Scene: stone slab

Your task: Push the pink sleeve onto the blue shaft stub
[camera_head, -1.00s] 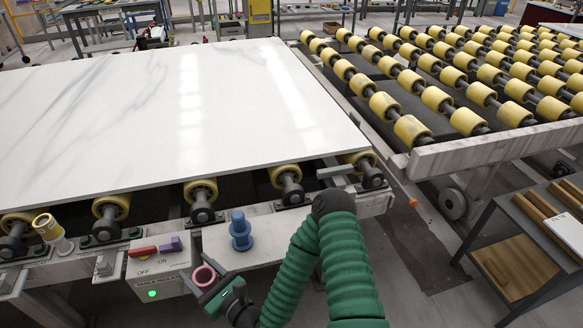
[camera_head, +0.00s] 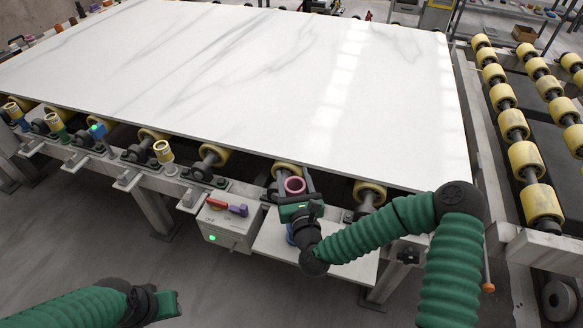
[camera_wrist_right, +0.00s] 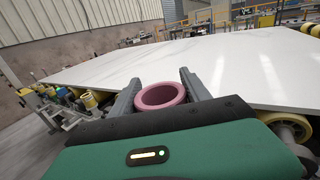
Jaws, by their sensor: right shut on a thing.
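The pink sleeve (camera_head: 294,193) is a short open ring. My right gripper (camera_head: 294,187) is shut on it, a finger on each side. In the right wrist view the pink sleeve (camera_wrist_right: 160,106) sits upright between the fingers, its opening visible from above. The blue shaft stub (camera_head: 290,234) stands on the pale plate and is mostly hidden behind my right gripper and wrist; only a blue sliver shows. The sleeve appears above the stub in the picture; their exact alignment cannot be told. My left gripper (camera_head: 165,304) is at the lower left, away from both; its jaws are unclear.
A large white marble slab (camera_head: 240,80) lies on yellow rollers just behind my right gripper. A switch box (camera_head: 225,228) with red and purple handles and a green light is left of the stub. Open floor (camera_head: 70,235) lies at the lower left.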

